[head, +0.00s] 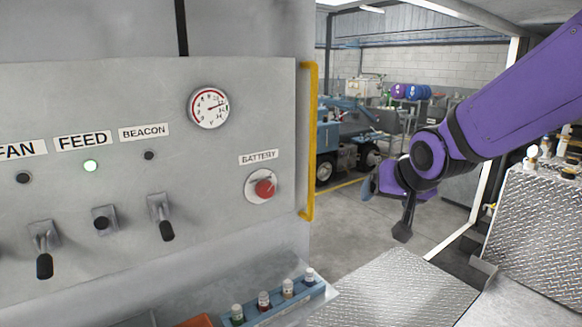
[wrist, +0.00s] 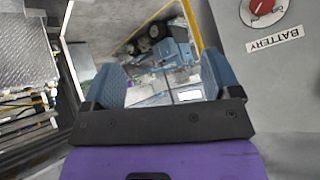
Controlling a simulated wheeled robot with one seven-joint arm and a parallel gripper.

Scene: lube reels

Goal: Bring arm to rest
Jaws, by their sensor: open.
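My purple arm reaches in from the right in the head view, and my gripper (head: 369,188) hangs in free air to the right of the control panel (head: 120,90). In the wrist view my gripper (wrist: 163,85) shows two blue fingers spread apart with nothing between them. It touches nothing that I can see. The panel carries a red battery knob (head: 265,188), which also shows at the top right of the wrist view (wrist: 262,6). The beacon lamp (head: 149,155) and fan lamp (head: 22,178) are dark.
A yellow handrail (head: 309,140) runs down the panel's right edge, left of my gripper. A blue tray (head: 275,312) with several small bottles sits below the panel. A diamond-plate box (head: 535,225) stands at the right. A blue vehicle (head: 345,140) is parked behind, with open floor before it.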

